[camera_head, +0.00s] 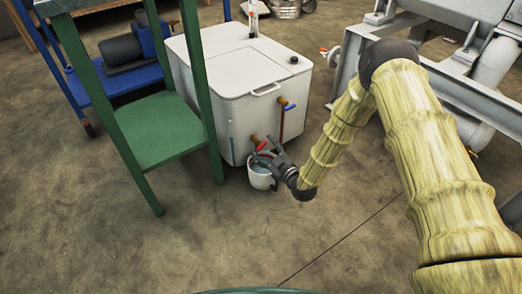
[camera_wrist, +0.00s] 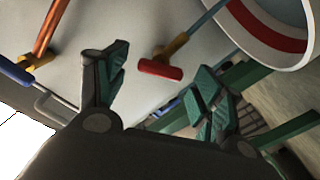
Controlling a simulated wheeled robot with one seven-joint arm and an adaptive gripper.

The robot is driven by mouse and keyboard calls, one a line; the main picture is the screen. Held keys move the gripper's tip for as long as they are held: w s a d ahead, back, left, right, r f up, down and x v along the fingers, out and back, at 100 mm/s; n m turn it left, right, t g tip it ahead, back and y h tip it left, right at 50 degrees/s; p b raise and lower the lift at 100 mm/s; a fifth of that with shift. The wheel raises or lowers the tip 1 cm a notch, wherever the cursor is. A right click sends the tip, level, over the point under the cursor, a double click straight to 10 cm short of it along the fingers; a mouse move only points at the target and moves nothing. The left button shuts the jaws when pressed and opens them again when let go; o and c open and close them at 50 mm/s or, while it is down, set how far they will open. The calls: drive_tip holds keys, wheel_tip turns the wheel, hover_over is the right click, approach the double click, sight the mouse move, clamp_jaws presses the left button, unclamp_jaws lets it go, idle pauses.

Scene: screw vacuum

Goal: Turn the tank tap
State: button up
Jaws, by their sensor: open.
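The white tank (camera_head: 230,75) stands left of my arm in the head view. A red-handled tap (camera_head: 261,145) sits low on its front; the wrist view shows its red handle (camera_wrist: 160,70) on a brass body. A blue-handled tap (camera_head: 289,107) sits higher on the tank and appears at the wrist view's left edge (camera_wrist: 14,72). My gripper (camera_head: 269,155) is close to the red tap. In the wrist view my gripper (camera_wrist: 160,72) is open, with the red handle seen between its spread fingers; I see no contact.
A white bucket (camera_head: 261,181) is below the red tap, close under my gripper; its red-striped wall shows in the wrist view (camera_wrist: 268,30). A green stand (camera_head: 160,130) is close on the left. A grey metal frame (camera_head: 346,75) stands right. The front floor is clear.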

drive_tip(key=shift+b+x, duration=0.4)
drive_tip(key=shift+x, duration=0.85)
drive_tip(key=c, duration=1)
drive_tip(key=shift+r+p, duration=0.15)
drive_tip(key=shift+p, duration=0.2)
drive_tip(key=shift+r+m+p, duration=0.1)
drive_tip(key=shift+m+p, duration=0.9)
drive_tip(key=shift+p, duration=0.05)
drive_tip(key=shift+c, duration=0.2)
drive_tip(key=shift+m+p, duration=1.5)
drive_tip(key=shift+m, duration=0.3)
drive_tip(key=shift+f, duration=0.25)
